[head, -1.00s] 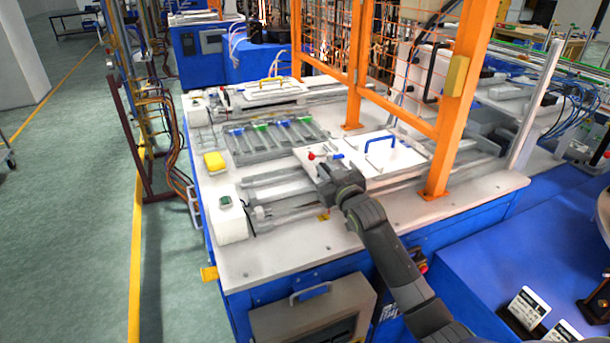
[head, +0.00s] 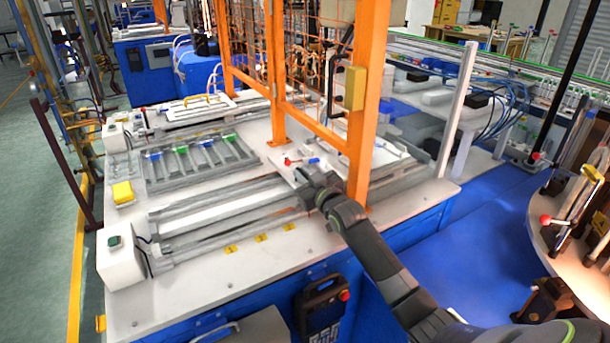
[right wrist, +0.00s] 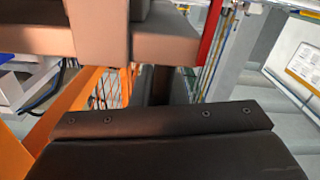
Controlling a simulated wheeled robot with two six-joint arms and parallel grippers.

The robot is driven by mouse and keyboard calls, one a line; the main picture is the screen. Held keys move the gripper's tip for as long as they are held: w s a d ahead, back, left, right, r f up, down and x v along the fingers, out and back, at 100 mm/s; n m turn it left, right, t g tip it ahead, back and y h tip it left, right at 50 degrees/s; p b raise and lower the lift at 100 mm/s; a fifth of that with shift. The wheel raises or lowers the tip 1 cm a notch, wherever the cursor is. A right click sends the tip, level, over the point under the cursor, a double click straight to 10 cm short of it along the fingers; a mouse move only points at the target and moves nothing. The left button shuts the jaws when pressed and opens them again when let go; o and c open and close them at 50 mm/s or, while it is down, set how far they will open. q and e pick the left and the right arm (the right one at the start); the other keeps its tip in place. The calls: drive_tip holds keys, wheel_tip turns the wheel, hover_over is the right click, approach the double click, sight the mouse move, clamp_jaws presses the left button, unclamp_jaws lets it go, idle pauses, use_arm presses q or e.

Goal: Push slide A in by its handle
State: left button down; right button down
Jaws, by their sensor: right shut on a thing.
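Slide A is the white plate (head: 283,153) on the front rails in the head view. It sits at the orange frame, partly hidden by the frame's post. A small red knob (head: 288,161) and a blue piece (head: 313,160) show at its near end. My right gripper (head: 304,178) is at this near end, shut on the slide's handle; the arm and gripper hide the handle and the fingertips. The right wrist view shows a large dark gripper part and a red strip (right wrist: 211,32) close up. My left gripper is out of view.
The orange frame (head: 371,100) stands close beyond my right gripper. Bare rails (head: 215,215) run left of the slide. A second slide with a yellow handle (head: 203,98) and a rack with green and blue pieces (head: 200,160) lie behind. A white button box (head: 120,260) stands front left.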

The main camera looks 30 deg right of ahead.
drive_tip(key=shift+d, duration=0.1)
idle(0.3)
drive_tip(key=c, duration=1.5)
unclamp_jaws()
drive_tip(key=shift+s, duration=0.1)
drive_tip(key=shift+s+r+p, duration=0.1)
drive_tip(key=shift+s+p, duration=0.1)
drive_tip(key=shift+p, duration=0.2)
drive_tip(key=s+p, duration=0.3)
drive_tip(key=s, duration=0.2)
drive_tip(key=s+p, duration=0.3)
drive_tip(key=s, duration=0.3)
drive_tip(key=s+p, duration=0.4)
drive_tip(key=s, duration=0.1)
drive_tip(key=shift+s+d, duration=0.25)
drive_tip(key=shift+s, duration=0.15)
